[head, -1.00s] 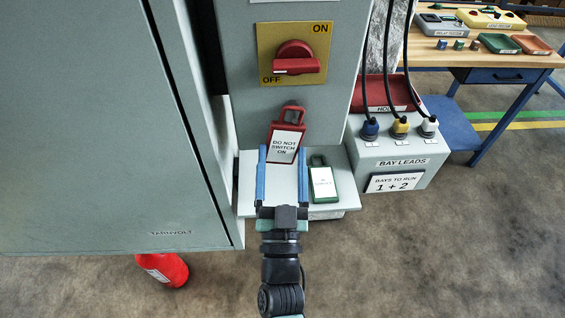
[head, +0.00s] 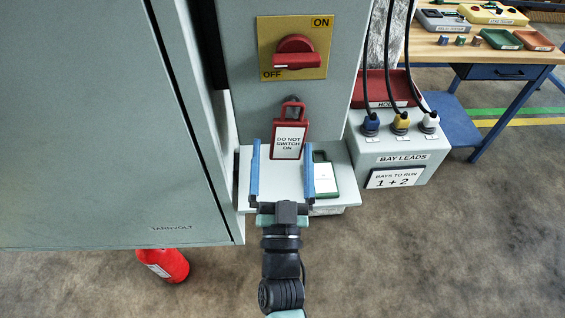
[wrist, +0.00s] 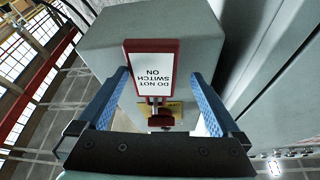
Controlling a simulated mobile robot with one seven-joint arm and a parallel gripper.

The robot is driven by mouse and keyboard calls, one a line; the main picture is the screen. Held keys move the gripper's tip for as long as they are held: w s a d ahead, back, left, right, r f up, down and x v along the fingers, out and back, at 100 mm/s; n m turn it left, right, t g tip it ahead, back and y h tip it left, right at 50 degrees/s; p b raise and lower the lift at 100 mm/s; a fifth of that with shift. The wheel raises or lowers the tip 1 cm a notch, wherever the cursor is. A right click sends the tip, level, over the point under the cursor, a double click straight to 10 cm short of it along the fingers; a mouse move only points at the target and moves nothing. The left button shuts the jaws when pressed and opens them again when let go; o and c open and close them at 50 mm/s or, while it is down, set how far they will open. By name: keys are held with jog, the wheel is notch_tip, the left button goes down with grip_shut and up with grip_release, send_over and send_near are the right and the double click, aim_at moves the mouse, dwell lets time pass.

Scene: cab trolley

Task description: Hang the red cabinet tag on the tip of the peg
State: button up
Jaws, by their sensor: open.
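The red cabinet tag (head: 289,139), with a white "DO NOT SWITCH ON" label, hangs almost upright against the grey panel below the red switch. Its loop is at a small dark peg (head: 293,99), and the tag appears to hang from it. How far the loop sits along the peg is hard to tell. My gripper (head: 281,146) is open, with one blue finger on each side of the tag and a gap to both. The wrist view also shows the tag (wrist: 153,70) between the spread fingers, the label upside down.
A green tag (head: 322,183) lies on the grey shelf (head: 244,190), close to my right finger. The red rotary switch (head: 295,53) is above the peg. A large grey cabinet (head: 80,120) stands at left. The bay leads box (head: 400,150) is at right.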

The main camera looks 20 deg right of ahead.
jog(key=b+v, duration=0.2)
jog(key=v, duration=1)
jog(key=shift+s+a+b, duration=0.15)
jog(key=shift+s+b, duration=0.2)
jog(key=w+a+r+n+t+y, duration=0.15)
jog(key=w+r, duration=0.25)
jog(key=r, duration=0.5)
jog(key=w+a+r+n+t+y, duration=0.1)
jog(key=w+a+r+n+y, duration=0.15)
jog(key=r, duration=0.55)
jog(key=w+a+r+n+t+y, duration=0.1)
jog(key=w+a+r+t+y, duration=0.2)
jog(key=r, duration=0.6)
jog(key=s+a+r+n, duration=0.1)
jog(key=s+r, duration=0.2)
jog(key=r, duration=0.8)
jog(key=s+r+y+p, duration=0.1)
jog(key=s+r, duration=0.2)
jog(key=r, duration=0.9)
jog(key=shift+s+a+n+t, duration=0.35)
jog(key=shift+s+n+t, duration=0.05)
jog(key=shift+t, duration=0.05)
jog(key=shift+r, duration=0.1)
